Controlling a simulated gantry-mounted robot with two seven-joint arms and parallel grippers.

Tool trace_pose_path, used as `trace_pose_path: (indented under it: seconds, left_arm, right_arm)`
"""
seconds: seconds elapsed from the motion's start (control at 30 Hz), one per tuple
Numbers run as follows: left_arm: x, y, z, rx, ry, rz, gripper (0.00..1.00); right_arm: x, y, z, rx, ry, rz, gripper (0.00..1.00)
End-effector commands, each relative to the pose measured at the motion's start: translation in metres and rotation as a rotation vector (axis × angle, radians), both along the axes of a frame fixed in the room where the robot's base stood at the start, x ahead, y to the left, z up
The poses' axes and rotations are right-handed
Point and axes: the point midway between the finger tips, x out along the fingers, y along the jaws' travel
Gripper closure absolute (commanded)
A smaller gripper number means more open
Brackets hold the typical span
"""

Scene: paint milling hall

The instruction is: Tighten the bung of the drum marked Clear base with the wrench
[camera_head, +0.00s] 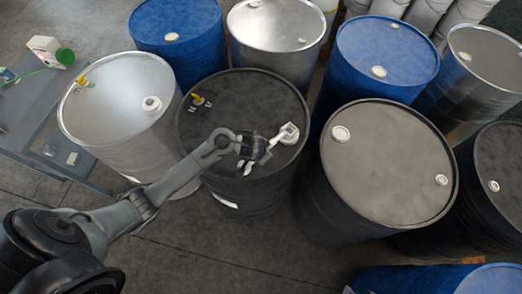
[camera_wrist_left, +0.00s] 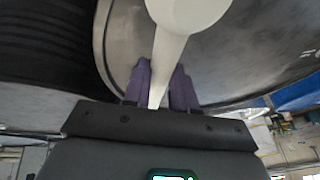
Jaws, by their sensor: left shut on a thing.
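My left gripper (camera_head: 256,150) is over the front right part of a dark drum's lid (camera_head: 245,95). It is shut on the white wrench (camera_head: 287,134). The wrench's head lies over the right side of this lid, near the rim; whether it sits on a bung there I cannot tell. In the left wrist view, the purple fingers (camera_wrist_left: 163,88) grip the pale wrench handle (camera_wrist_left: 174,42). A yellow fitting (camera_head: 197,99) stands at the lid's left. A white label shows low on this drum, but its words are unreadable. My right gripper is not in view.
A silver drum (camera_head: 120,90) stands at the left and a grey-topped dark drum (camera_head: 388,170) at the right, both close by. Blue drums and other silver drums crowd behind. A grey cart (camera_head: 48,115) with a bottle is far left.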

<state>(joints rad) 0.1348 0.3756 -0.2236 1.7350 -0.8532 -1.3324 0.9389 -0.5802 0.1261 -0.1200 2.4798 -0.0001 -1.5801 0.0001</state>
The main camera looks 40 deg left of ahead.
Motion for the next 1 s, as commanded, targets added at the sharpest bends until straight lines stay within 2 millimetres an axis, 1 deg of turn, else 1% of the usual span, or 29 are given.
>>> trace_pose_path:
  seconds: [0.7, 0.87, 1.0]
  left_arm:
    - [0.000, 0.000, -0.017, 0.000, -0.001, 0.000, 1.00]
    - [0.000, 0.002, -0.016, 0.001, 0.001, -0.009, 1.00]
    - [0.001, 0.009, -0.015, 0.002, 0.002, -0.051, 1.00]
  right_arm:
    - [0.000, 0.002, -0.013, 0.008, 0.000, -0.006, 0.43]
    - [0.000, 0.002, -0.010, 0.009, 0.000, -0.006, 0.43]
    - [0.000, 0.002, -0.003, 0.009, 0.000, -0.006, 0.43]
